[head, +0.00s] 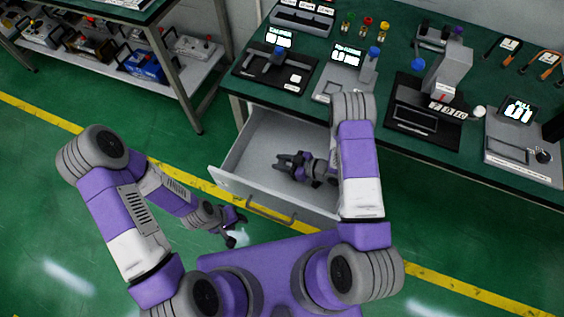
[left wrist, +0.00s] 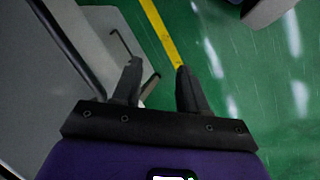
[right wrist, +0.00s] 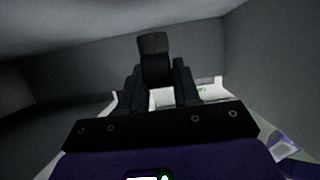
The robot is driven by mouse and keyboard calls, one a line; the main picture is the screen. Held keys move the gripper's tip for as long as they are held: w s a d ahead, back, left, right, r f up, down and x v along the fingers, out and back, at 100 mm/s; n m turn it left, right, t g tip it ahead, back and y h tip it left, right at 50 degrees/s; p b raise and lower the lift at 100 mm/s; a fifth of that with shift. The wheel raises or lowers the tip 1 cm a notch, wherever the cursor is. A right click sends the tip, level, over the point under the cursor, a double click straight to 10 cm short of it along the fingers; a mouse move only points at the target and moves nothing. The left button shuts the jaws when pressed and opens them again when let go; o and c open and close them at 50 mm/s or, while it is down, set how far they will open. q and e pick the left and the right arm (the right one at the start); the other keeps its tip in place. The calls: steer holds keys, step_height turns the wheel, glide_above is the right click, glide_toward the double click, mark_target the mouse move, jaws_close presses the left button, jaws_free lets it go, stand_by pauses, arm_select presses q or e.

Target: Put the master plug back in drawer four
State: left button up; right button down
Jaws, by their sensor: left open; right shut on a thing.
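A drawer (head: 240,165) under the bench stands pulled open, with its handle (head: 270,212) facing me; no number on it is readable. My right gripper (head: 286,163) reaches down inside the drawer and is shut on a dark block, likely the master plug (right wrist: 153,58). The block stands out past the fingertips in the right wrist view, with the grey drawer walls around it. I cannot tell whether it touches the drawer floor. My left gripper (head: 238,230) is open and empty, low in front of the drawer; its spread fingers show in the left wrist view (left wrist: 157,75).
The green bench top (head: 400,25) carries gauges, stands with displays and a grey block fixture (head: 445,75). A shelf of tools (head: 175,55) stands at the upper left. The green floor (head: 60,220) with its yellow line is clear at the left.

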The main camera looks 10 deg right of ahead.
mark_target(283, 163)
steer(key=shift+f+b, duration=0.6)
steer(key=c, duration=0.8)
jaws_free()
steer(key=shift+r, duration=0.15)
steer(key=shift+r+p, duration=0.25)
steer(key=shift+p, duration=0.15)
steer(key=shift+r+p, duration=0.4)
steer(key=p+v, duration=0.1)
steer(key=v, duration=0.5)
steer(key=shift+d+f, duration=0.1)
steer(key=shift+s+d, duration=0.45)
steer(key=shift+d, duration=0.05)
